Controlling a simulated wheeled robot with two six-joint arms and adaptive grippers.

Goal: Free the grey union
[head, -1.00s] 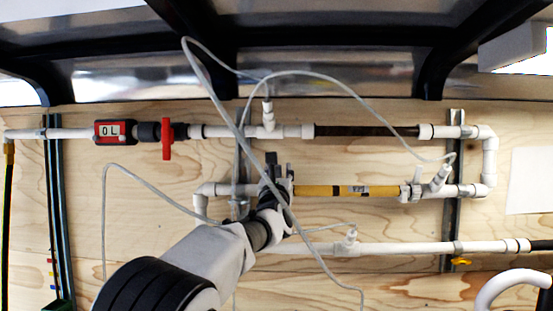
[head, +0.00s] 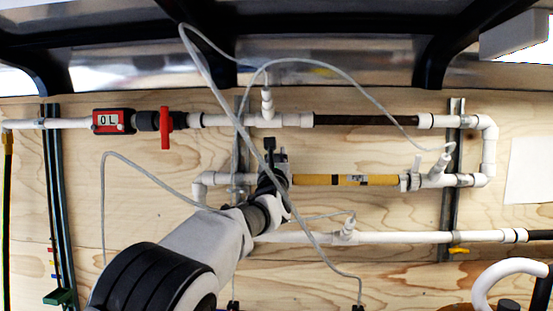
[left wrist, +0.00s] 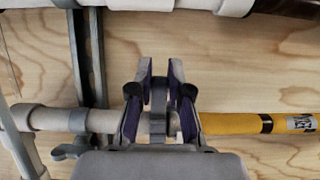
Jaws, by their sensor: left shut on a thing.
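The grey union (left wrist: 157,112) is a ring on the middle pipe at the left end of the yellow filter tube (head: 335,180). My left gripper (head: 272,158) reaches it from below. In the left wrist view its two dark-padded fingers (left wrist: 158,95) stand on both sides of the union, shut on it. In the head view the gripper hides most of the union. The yellow tube also shows in the left wrist view (left wrist: 230,124), in line with the white pipe. I cannot tell whether the union's thread is loose. My right gripper is not in view.
A thin grey hose (head: 220,105) loops in front of my left gripper. The upper pipe carries a red meter (head: 114,121) and a red valve handle (head: 166,129). A lower white pipe (head: 400,237) runs beneath.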

